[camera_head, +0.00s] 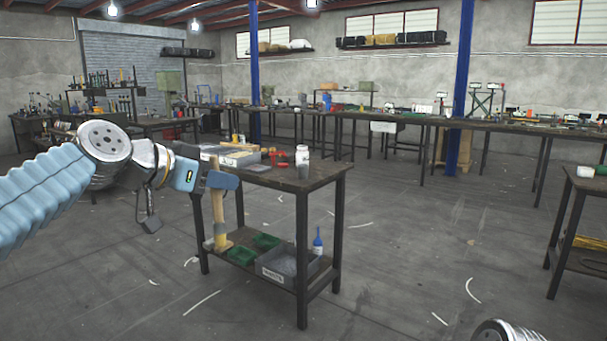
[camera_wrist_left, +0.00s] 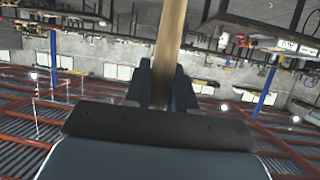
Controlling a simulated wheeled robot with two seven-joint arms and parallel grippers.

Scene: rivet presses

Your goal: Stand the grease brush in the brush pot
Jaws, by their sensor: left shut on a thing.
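My left gripper (camera_head: 218,182) is shut on the grease brush (camera_head: 217,208), near the top of its pale wooden handle. The brush hangs about upright, its wider yellowish head down, in front of the left end of the work table (camera_head: 270,180). In the left wrist view the handle (camera_wrist_left: 171,35) runs between the two dark fingers (camera_wrist_left: 164,88). A grey cylinder with a white upper part (camera_head: 302,162) stands on the table top, right of the gripper; I cannot tell surely whether it is the brush pot. My right gripper is out of view.
Trays (camera_head: 240,158) and small red items (camera_head: 279,158) lie on the table top. The lower shelf holds green bins (camera_head: 266,241), a labelled grey bin (camera_head: 285,268) and a blue bottle (camera_head: 317,243). Another table (camera_head: 590,185) stands at right. The floor between is mostly clear.

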